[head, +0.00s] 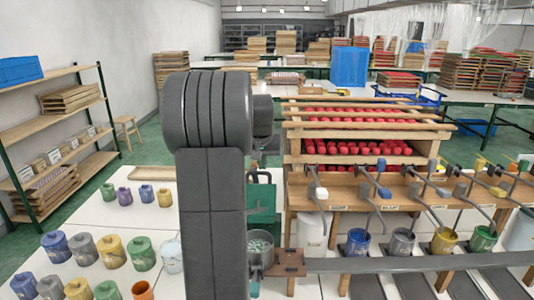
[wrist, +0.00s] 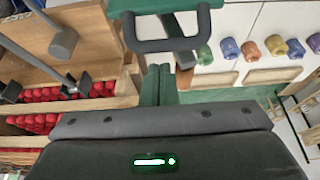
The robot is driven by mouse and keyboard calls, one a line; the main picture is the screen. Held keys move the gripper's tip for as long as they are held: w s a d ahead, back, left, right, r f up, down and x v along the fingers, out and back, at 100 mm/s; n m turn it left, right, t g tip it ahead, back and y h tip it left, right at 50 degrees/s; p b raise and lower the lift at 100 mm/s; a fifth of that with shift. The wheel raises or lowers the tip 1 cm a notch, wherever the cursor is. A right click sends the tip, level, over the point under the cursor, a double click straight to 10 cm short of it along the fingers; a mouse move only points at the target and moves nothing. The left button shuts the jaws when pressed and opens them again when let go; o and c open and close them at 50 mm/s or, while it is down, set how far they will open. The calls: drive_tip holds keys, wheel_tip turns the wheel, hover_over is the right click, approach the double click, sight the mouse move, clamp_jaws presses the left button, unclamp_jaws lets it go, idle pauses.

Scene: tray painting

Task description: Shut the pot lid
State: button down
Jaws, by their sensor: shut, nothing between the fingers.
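The pot (head: 268,266) is a grey metal vessel right of my arm in the head view. Its top is open and pale green bits show inside. The green lid (head: 262,204) stands raised behind it, with a dark looped handle (head: 259,177) at its upper edge. In the wrist view the handle (wrist: 165,45) and part of the green lid (wrist: 190,22) are at the top. My gripper (wrist: 158,70) shows as two narrow green fingers side by side, shut and empty. Their tips point toward the handle, and I cannot tell whether they touch it.
A wooden rack of red cylinders (head: 355,148) stands behind and right. Paint cups, including a blue one (head: 357,243), stand under tools at right. Coloured jars such as a yellow one (head: 113,252) stand on the white table at left. A brown block (head: 290,262) adjoins the pot.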

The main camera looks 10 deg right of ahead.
drive_tip(key=shift+s+a+f, duration=0.1)
drive_tip(key=shift+s+a, duration=0.1)
drive_tip(key=shift+s, duration=0.3)
drive_tip(key=shift+s, duration=0.1)
